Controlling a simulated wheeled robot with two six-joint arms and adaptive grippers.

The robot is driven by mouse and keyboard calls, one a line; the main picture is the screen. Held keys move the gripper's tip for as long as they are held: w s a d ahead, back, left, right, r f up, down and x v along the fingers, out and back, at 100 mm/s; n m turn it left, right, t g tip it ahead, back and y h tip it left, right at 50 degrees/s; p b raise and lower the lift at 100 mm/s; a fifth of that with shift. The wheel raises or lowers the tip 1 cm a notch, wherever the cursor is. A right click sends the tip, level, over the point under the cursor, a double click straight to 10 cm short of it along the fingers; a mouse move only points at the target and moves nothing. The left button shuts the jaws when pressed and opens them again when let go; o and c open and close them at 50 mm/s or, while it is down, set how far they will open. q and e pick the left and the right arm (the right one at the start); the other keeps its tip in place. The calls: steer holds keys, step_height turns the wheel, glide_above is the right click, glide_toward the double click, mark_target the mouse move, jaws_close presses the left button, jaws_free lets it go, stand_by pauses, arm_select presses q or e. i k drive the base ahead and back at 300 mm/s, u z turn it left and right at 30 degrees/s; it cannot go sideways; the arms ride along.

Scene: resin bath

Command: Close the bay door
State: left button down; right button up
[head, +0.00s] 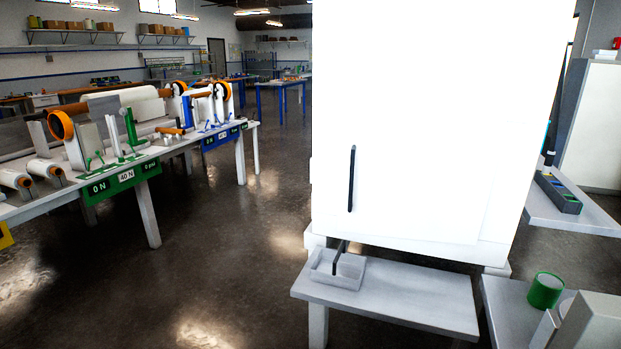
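A large white cabinet (500,120) stands right of centre in the head view. Its front carries a white door panel (420,190) with a vertical black bar handle (351,178) left of its middle. The panel's edges are faint against the bright white, and I cannot tell whether it is flush or slightly ajar. Neither of my grippers is in view, and nothing touches the handle.
A low grey table (410,295) with a small tray (337,268) stands below the door. A dark thin bar rises at the tray. A green cup (545,290) is at lower right. A long workbench (150,185) is at left, with open floor (240,250) between.

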mark_target(406, 175)
steer(key=z, duration=0.25)
steer(key=i, duration=0.65)
steer(key=z, duration=0.55)
